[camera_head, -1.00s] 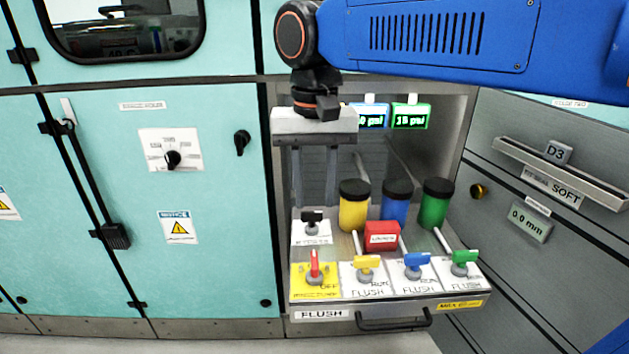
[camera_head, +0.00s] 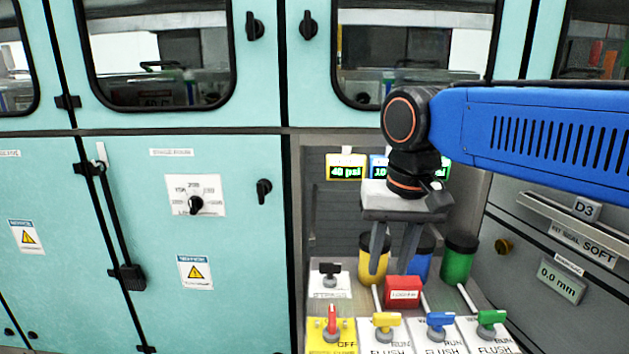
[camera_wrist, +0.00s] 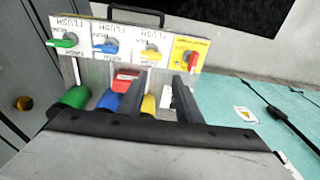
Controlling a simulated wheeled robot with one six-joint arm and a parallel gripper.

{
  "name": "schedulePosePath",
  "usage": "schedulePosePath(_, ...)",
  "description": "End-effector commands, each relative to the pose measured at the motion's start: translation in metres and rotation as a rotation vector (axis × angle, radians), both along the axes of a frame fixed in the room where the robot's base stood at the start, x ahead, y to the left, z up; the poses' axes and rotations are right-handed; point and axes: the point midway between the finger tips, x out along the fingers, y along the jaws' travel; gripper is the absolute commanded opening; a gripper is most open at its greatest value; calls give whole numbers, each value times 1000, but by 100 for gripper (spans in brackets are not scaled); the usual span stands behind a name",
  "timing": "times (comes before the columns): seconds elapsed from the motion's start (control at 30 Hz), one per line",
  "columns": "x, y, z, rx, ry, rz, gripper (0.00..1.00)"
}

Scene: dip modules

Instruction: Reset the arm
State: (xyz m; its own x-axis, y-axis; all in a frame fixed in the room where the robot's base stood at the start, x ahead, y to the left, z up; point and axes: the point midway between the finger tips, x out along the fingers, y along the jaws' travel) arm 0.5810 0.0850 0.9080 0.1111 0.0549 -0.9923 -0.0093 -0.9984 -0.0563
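My gripper (camera_head: 392,258) hangs pointing down in front of the open bay, its two fingers apart with nothing between them. It also shows in the wrist view (camera_wrist: 158,82), with a clear gap between the fingers. In the head view it hangs above the red box (camera_head: 403,291) and in front of the yellow (camera_head: 373,262) and blue (camera_head: 424,265) canisters, partly hiding them. It appears apart from them. My blue arm reaches in from the right.
A green canister (camera_head: 459,258) stands to the right. The panel below carries a black bypass knob (camera_head: 330,274) and red (camera_head: 331,322), yellow (camera_head: 387,321), blue (camera_head: 440,321) and green (camera_head: 491,318) valve handles. Grey drawers (camera_head: 560,285) flank the bay; teal cabinet doors (camera_head: 130,225) stand left.

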Motion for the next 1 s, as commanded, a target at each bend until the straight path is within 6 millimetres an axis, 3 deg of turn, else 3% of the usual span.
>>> schedulePosePath(0.03,-6,-18,-9,6,-21,-9,31)
schedulePosePath(0.2,-25,-65,-43,11,-99,-5,31)
schedulePosePath(0.5,-68,-130,-109,-20,-235,-4,31)
schedulePosePath(0.7,-87,-150,-138,-50,-289,1,31)
schedulePosePath(1.0,-92,-155,-146,-59,-304,5,31)
